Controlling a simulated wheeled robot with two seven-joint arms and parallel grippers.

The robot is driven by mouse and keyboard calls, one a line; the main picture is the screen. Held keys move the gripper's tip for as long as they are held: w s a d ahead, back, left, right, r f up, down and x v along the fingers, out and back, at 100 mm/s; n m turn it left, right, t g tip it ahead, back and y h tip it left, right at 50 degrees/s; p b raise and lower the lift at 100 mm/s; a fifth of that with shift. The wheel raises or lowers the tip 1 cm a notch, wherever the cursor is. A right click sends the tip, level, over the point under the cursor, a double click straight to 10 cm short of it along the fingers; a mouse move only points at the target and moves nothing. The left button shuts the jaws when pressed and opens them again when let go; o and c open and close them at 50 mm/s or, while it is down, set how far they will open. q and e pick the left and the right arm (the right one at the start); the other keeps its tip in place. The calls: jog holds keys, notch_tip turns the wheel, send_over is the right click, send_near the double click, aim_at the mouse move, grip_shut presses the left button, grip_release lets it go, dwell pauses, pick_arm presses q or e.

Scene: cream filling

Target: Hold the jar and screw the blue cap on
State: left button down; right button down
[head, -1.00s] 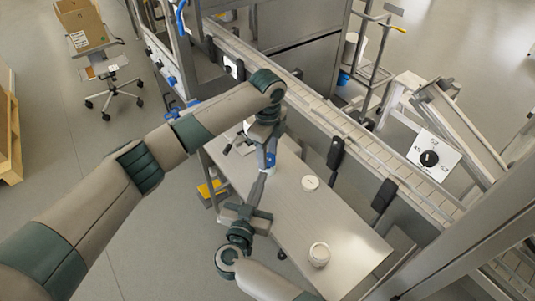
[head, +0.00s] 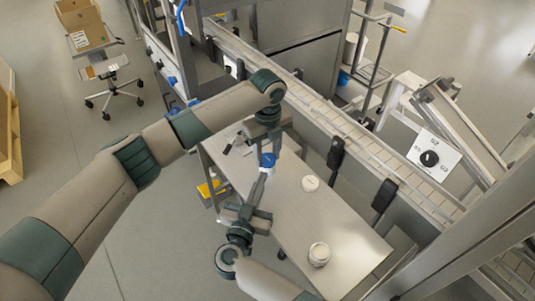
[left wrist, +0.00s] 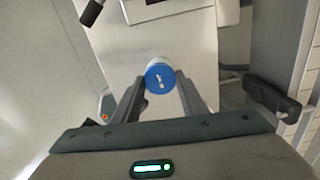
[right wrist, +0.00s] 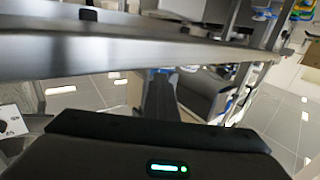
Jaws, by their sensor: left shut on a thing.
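In the left wrist view a blue cap (left wrist: 160,78) with a pale mark on top sits between the fingers of my left gripper (left wrist: 160,98), which is shut on it. A pale rim shows just behind it; I cannot tell whether this is a jar under the cap. Two white jars (head: 310,183) (head: 319,253) stand on the table.
The steel table (head: 345,215) has bare room around the white jars. A conveyor (head: 350,125) with dark upright brackets (head: 336,152) runs along its far side. The table edge (right wrist: 90,60) runs close in front of my right gripper in the right wrist view.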

pick_arm(q)
jog(key=m, duration=0.5)
jog(key=shift+m, duration=0.4)
jog(key=c, duration=1.2)
grip_release()
jog(key=n, duration=0.4)
jog(key=shift+n, duration=1)
